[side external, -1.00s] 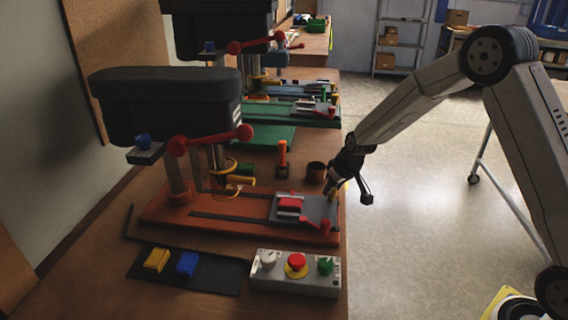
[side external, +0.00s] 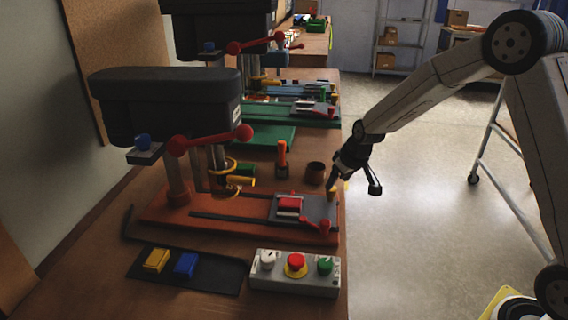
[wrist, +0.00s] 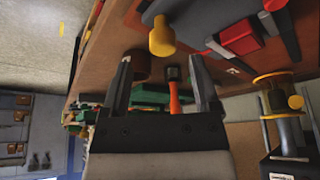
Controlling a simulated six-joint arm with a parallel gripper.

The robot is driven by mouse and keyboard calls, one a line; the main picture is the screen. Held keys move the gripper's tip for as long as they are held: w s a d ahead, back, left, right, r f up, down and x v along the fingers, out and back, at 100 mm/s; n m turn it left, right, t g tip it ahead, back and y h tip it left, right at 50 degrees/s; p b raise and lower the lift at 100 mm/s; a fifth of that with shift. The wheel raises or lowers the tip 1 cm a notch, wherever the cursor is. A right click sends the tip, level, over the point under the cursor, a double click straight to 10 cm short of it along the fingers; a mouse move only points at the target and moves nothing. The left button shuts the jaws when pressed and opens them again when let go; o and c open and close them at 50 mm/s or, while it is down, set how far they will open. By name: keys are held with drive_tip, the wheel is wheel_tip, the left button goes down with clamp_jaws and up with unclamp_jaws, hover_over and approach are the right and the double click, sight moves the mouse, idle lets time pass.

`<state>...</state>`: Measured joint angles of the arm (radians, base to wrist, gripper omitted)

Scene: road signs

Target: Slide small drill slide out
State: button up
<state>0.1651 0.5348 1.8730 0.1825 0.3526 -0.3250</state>
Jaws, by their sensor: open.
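The small drill with the orange-red base (side external: 165,212) stands at the front of the bench. Its grey slide (side external: 316,209), with a red block on it, sits at the right end of the base's rail, near the bench edge. A yellow knob (side external: 332,191) is at the slide's far right corner; it also shows in the wrist view (wrist: 162,38). My gripper (side external: 337,180) is at the bench edge, close to the knob. In the wrist view my gripper (wrist: 160,75) is open and empty, and the knob appears above the gap between its fingers. Contact cannot be told.
A brown cup (side external: 315,172) and an orange-handled tool (side external: 282,155) stand just behind the slide. A button box (side external: 295,272) and a black mat (side external: 215,272) with yellow and blue blocks lie in front. A green-based drill (side external: 300,116) stands farther back. Right of the bench is open floor.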

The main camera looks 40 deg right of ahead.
drive_tip(key=shift+v, duration=2.05)
drive_tip(key=shift+s, duration=0.15)
drive_tip(key=s+a+f+g, duration=0.1)
drive_tip(key=s+a, duration=0.2)
drive_tip(key=s, duration=0.7)
drive_tip(key=s+a+f, duration=0.1)
drive_tip(key=s+a, duration=0.3)
drive_tip(key=s, duration=0.6)
drive_tip(key=shift+f+g, duration=0.2)
drive_tip(key=shift+g, duration=0.2)
drive_tip(key=shift+a, duration=0.1)
